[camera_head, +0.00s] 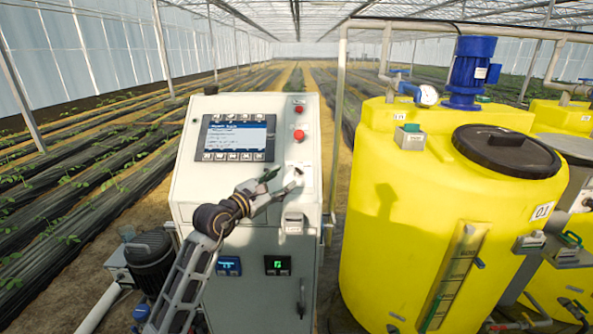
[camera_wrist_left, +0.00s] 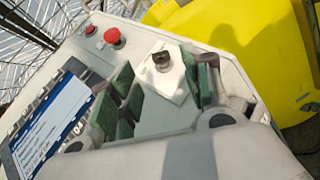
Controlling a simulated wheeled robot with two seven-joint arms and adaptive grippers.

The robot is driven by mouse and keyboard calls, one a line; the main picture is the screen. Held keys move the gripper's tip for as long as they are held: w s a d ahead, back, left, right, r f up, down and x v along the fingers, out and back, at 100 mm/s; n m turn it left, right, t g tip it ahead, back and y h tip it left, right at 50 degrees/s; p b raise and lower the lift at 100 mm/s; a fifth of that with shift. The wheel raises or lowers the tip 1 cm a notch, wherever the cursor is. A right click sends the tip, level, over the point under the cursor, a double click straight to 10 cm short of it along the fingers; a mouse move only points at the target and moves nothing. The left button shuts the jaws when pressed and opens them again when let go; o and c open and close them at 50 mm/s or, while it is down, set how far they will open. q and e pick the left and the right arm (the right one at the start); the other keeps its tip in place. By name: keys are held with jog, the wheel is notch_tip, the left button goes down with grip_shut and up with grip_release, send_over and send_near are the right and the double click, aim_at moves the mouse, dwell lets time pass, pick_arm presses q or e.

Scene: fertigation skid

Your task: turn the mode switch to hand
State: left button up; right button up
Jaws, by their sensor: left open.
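The mode switch is a small dark knob (camera_wrist_left: 161,60) on a white plate (camera_wrist_left: 176,82) in the left wrist view. In the head view the plate (camera_head: 304,170) is on the upper right of the grey control cabinet (camera_head: 190,178), and the knob is hard to make out beside my fingers. My left gripper (camera_head: 280,182) is open in front of the cabinet panel, close to the plate. In the left wrist view its green-padded fingers (camera_wrist_left: 163,90) are spread, and the knob shows between and beyond their tips, apparently untouched. My right gripper is not in view.
A red mushroom button (camera_head: 298,135) sits above the plate, with a smaller red one (camera_head: 299,109) higher up. A display (camera_head: 235,137) is left of it. A yellow tank (camera_head: 400,200) stands close on the right. A dark motor (camera_head: 150,260) sits low on the left.

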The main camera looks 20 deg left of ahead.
aim_at(298, 171)
pick_arm(q)
jog(key=shift+p+x, duration=0.85)
jog(key=shift+x, duration=3.25)
jog(key=c, duration=1)
